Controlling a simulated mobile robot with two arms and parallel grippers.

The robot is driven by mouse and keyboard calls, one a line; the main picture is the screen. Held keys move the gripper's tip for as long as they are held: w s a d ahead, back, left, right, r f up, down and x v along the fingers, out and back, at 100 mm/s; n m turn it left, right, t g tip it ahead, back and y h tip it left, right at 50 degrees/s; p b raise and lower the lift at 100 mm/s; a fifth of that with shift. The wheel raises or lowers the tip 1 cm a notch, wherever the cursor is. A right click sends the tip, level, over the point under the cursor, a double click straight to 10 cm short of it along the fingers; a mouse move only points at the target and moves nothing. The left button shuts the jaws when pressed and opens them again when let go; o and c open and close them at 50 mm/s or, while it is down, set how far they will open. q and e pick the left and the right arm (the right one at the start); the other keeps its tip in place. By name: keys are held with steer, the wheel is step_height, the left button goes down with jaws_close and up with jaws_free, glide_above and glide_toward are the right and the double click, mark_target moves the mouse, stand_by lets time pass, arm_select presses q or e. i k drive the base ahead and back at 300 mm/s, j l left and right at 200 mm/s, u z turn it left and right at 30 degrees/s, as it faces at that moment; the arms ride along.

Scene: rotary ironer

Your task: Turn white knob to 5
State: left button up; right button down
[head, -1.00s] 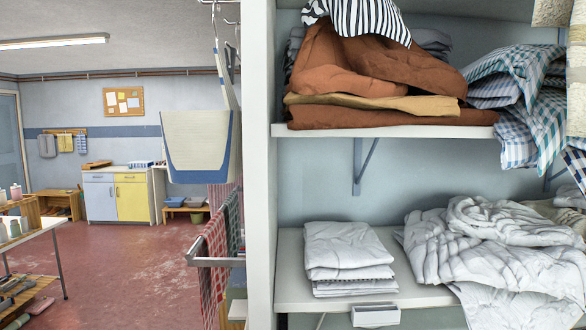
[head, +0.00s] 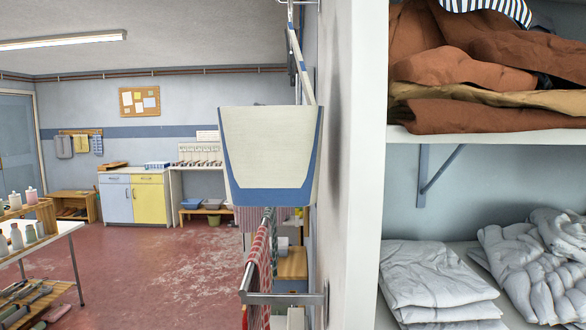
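I see no white knob in the head view. I cannot make out a rotary ironer or a numbered dial. Neither of my grippers shows, so I cannot see whether they hold anything.
A shelf unit with a white side panel (head: 355,180) fills the right, holding brown cloths (head: 480,110) and white folded linen (head: 435,280). Red floor (head: 160,265) is open at left-centre, beside a table (head: 50,232).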

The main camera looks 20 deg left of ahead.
mark_target(299, 221)
steer(key=i+j, duration=0.15)
steer(key=j, duration=0.2)
steer(key=i+j, duration=0.15)
steer(key=j, duration=0.2)
steer(key=i+j, duration=0.1)
steer(key=j, duration=0.25)
steer(key=i+j+u, duration=0.1)
steer(key=j, duration=0.25)
steer(key=i+j, duration=0.2)
steer(key=j, duration=0.15)
